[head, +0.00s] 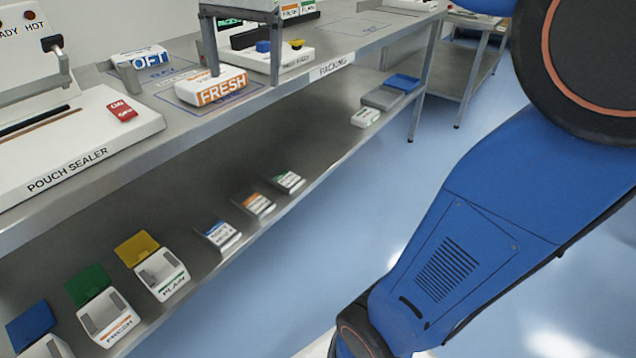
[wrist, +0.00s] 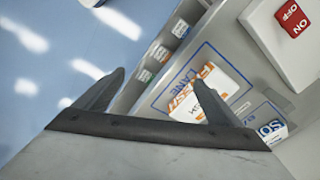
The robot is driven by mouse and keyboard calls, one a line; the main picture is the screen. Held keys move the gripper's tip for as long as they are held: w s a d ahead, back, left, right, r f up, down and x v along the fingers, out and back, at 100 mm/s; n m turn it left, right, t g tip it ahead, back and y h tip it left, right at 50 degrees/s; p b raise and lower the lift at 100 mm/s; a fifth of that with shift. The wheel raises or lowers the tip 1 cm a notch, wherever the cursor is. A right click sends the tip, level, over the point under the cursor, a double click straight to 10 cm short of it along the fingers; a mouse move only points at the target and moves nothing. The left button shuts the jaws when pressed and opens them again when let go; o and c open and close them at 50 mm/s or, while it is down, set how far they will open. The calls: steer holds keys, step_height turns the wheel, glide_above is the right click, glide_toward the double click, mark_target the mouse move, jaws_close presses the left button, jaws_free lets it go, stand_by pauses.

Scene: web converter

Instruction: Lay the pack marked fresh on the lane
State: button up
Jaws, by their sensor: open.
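The white pack marked FRESH in orange (head: 215,87) lies on the bench top near its front edge. Blue outline lines show around it on the bench. In the wrist view the FRESH pack (wrist: 207,92) lies over the blue outline lettered LANE (wrist: 172,84). My gripper (wrist: 160,82) is open and empty, with both fingers apart. The right finger overlaps the pack in that view; I cannot tell the gap, and no grip on it shows.
A pack marked SOFT (head: 140,57) lies left of FRESH, in another outline. The pouch sealer (head: 75,140) stands at left. The lower shelf (head: 210,180) holds several small boxes. Clear floor lies in front.

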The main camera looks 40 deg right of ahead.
steer(key=s+d+f+n+t, duration=0.3)
steer(key=s+f+n, duration=0.6)
steer(key=s+f, duration=1.1)
step_height(320, 180, down, 3)
steer(key=shift+s+d+r, duration=0.1)
steer(key=shift+s+d, duration=0.1)
steer(key=shift+s, duration=0.2)
